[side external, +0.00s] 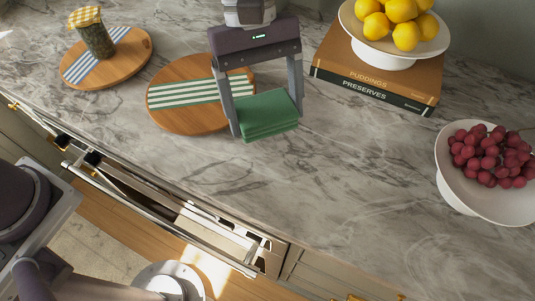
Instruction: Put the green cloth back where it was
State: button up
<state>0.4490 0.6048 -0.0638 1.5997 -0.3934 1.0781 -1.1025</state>
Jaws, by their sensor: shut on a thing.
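The green cloth (268,115) is a folded, thick rectangle in the side external view. My gripper (266,114) is shut on it, with one finger at its left side and one at its right. The cloth is at the right edge of a round wooden board (185,123) with green and white stripes. I cannot tell whether the cloth touches the counter or hangs just above it. Another round wooden board (133,48) with blue and white stripes lies at the upper left and bears a jar (95,38) with a yellow checked cover.
Books (375,82) at the upper right bear a white stand (383,52) of lemons. A white bowl (458,193) of red grapes stands at the right. An open drawer (180,215) is below the counter's front edge. The marble counter (340,170) is clear in the middle.

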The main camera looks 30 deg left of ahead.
aim_at(270, 166)
jog(key=f, duration=1)
jog(key=shift+s+d, duration=0.3)
jog(key=shift+d, duration=0.1)
jog(key=shift+f, duration=0.15)
jog(key=o, duration=1.3)
jog(key=shift+c, duration=0.2)
jog(key=v, duration=1.2)
jog(key=shift+r, duration=0.3)
